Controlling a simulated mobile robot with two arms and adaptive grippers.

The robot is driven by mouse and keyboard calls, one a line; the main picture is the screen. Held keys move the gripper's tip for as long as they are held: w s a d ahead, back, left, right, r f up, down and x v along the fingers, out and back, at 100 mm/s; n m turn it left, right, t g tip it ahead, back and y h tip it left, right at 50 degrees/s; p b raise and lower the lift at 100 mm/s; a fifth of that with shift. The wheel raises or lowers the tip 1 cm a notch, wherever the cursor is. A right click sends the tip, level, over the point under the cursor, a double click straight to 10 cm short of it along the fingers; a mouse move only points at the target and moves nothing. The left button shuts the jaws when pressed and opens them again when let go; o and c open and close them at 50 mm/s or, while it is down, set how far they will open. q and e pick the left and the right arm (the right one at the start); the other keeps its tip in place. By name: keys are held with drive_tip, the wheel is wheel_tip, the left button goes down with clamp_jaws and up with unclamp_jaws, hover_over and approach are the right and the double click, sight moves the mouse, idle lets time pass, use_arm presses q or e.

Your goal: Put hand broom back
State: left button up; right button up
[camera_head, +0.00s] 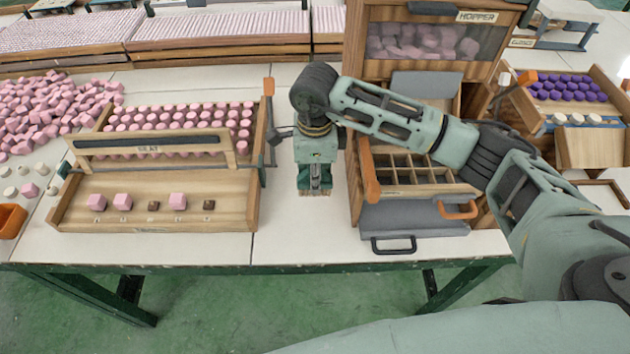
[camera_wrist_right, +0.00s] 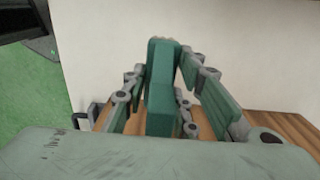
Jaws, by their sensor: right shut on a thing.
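I cannot tell there whether the broom touches the table. My left gripper is not in view.
Loose pink cubes (camera_head: 45,105) lie at far left. A bare tabletop strip (camera_head: 300,235) runs along the front.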

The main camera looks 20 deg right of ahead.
wheel_tip(320, 180, down, 2)
drive_tip(key=shift+f+p, duration=0.25)
drive_tip(key=shift+p, duration=0.05)
drive_tip(key=shift+f, duration=0.3)
drive_tip(key=o, duration=1)
drive_tip(key=shift+o, duration=0.2)
drive_tip(key=shift+r, duration=0.3)
wheel_tip(320, 180, up, 12)
drive_tip(key=shift+f+b, duration=0.15)
drive_tip(key=shift+b, duration=1.05)
